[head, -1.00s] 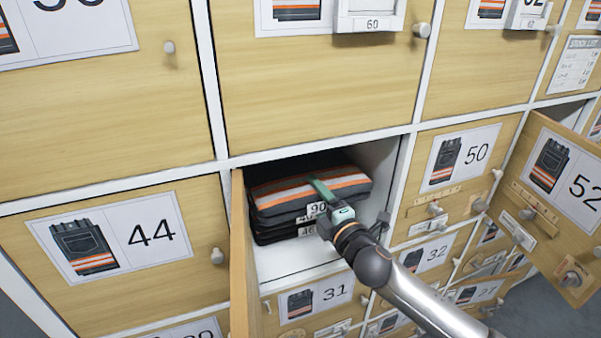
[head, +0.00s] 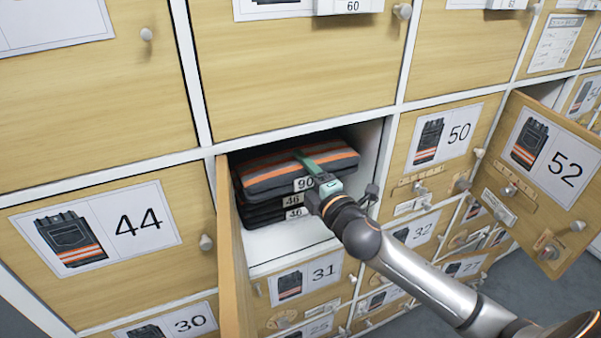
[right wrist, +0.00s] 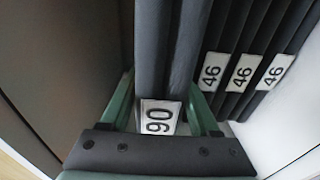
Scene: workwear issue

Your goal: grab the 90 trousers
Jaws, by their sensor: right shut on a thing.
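The 90 trousers (head: 285,172) are a folded dark pair with orange and grey bands, on top of a stack in the open locker. Their white tag reads 90, and it also shows in the right wrist view (right wrist: 160,117). Below them lie folded trousers tagged 46 (head: 262,209); the right wrist view shows several such tags (right wrist: 241,72). My right gripper (head: 312,165) reaches into the locker from the right. Its green fingers are shut on the 90 trousers, one on either side of the fold. My left gripper is not in view.
The open locker door (head: 232,262) stands out on the left of the opening. Another door, marked 52 (head: 545,165), stands open at the right. Closed doors marked 44 (head: 100,232) and 50 (head: 441,143) flank the locker. Free room shows above the stack.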

